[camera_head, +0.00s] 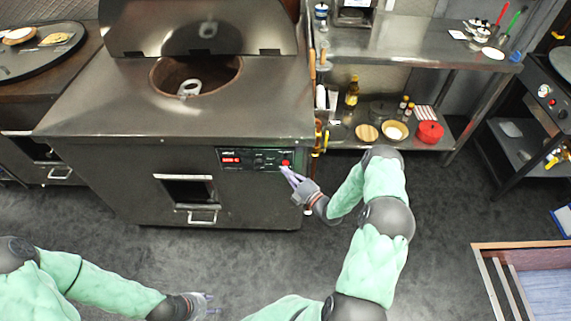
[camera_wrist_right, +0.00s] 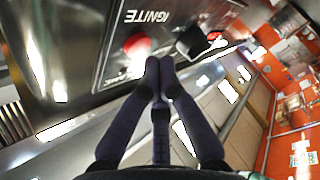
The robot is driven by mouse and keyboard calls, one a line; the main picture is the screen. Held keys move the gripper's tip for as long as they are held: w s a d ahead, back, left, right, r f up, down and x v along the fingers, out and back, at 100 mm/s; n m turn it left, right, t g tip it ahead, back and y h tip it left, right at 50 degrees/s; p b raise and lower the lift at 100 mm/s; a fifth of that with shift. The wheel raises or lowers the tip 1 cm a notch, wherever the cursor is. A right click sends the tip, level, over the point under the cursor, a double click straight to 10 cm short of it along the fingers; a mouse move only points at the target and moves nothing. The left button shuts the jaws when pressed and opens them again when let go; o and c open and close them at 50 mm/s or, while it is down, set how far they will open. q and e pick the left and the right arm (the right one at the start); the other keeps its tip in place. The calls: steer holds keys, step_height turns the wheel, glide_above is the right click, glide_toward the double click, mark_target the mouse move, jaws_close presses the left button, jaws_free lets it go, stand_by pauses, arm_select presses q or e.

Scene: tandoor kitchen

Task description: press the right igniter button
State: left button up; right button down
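The control panel (camera_head: 253,159) is on the front of the steel tandoor (camera_head: 110,120). Its right igniter button (camera_head: 286,162) is red and round. In the right wrist view a blurred red button (camera_wrist_right: 137,45) sits beside the word IGNITE, close to the fingertips. My right gripper (camera_head: 287,173) is just in front of and below the right button, with its fingertips brought together and nothing between them. I cannot tell whether the tips touch the button. My left gripper (camera_head: 212,302) is low in the head view, away from the panel, with its fingers apart and empty.
In the right wrist view a black knob (camera_wrist_right: 192,42) and a second red part (camera_wrist_right: 213,36) lie beyond the near button. A tandoor drawer handle (camera_head: 202,216) is below the panel. A steel shelf (camera_head: 400,45) with bottles and bowls stands to the right. Grey floor in front is clear.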

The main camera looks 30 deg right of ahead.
stand_by(0.4)
steer(key=shift+w+d+b, duration=0.2)
steer(key=shift+w+b, duration=0.15)
steer(key=shift+w+d+b, duration=0.25)
steer(key=shift+w+b, duration=0.05)
steer(key=shift+w, duration=0.05)
stand_by(1.0)
steer(key=shift+s, duration=0.1)
steer(key=shift+s+a, duration=0.45)
steer(key=shift+s, duration=0.15)
steer(key=s+a, duration=0.1)
steer(key=s, duration=0.2)
steer(key=s+a+p, duration=0.1)
steer(key=shift+s+a, duration=0.15)
steer(key=shift+a, duration=0.15)
stand_by(0.9)
